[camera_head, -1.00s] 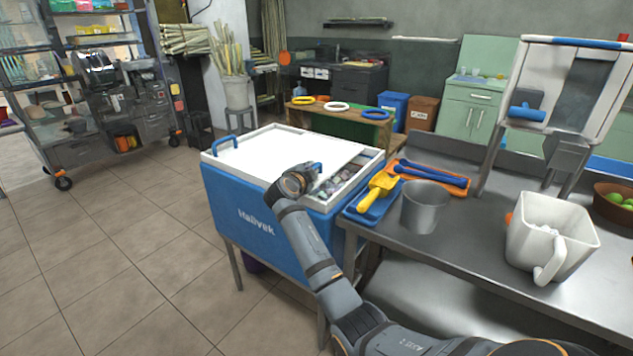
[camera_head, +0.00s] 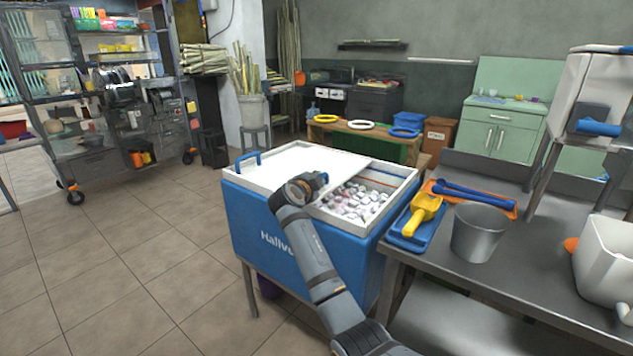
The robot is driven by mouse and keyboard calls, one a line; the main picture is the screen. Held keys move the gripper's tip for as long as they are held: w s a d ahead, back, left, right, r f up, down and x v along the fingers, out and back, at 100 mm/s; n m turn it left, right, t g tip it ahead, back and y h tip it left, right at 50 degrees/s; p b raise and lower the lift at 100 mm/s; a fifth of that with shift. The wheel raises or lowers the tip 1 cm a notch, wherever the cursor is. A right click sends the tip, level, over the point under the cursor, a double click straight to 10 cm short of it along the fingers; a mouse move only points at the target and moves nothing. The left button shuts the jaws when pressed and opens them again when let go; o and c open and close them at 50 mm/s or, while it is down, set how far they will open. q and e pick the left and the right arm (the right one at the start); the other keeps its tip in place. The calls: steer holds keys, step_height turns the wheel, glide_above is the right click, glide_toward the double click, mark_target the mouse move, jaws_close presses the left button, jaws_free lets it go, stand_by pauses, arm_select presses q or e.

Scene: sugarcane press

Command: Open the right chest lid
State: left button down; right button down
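The blue chest (camera_head: 252,222) has a white rim and sliding white lids and stands left of the steel table. The right lid (camera_head: 338,163) is slid partway left. The right part of the chest is open and shows ice (camera_head: 355,203) inside. The left lid's blue handle (camera_head: 248,159) is at the left end. My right gripper (camera_head: 304,186) is at the right lid's blue handle (camera_head: 322,177), near the lid's right edge. Its fingers are mostly hidden by its own body, so its grip cannot be made out. My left gripper is not in view.
The steel table (camera_head: 490,262) at right holds a blue tray with a yellow scoop (camera_head: 423,213), a metal bucket (camera_head: 479,232) and a white container (camera_head: 607,262). A low bench with rings (camera_head: 360,125) stands behind the chest. The floor at left is clear.

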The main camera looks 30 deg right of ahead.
steer(key=c, duration=1.6)
jaws_free()
steer(key=shift+a, duration=0.1)
steer(key=v, duration=1.2)
steer(key=shift+s, duration=0.1)
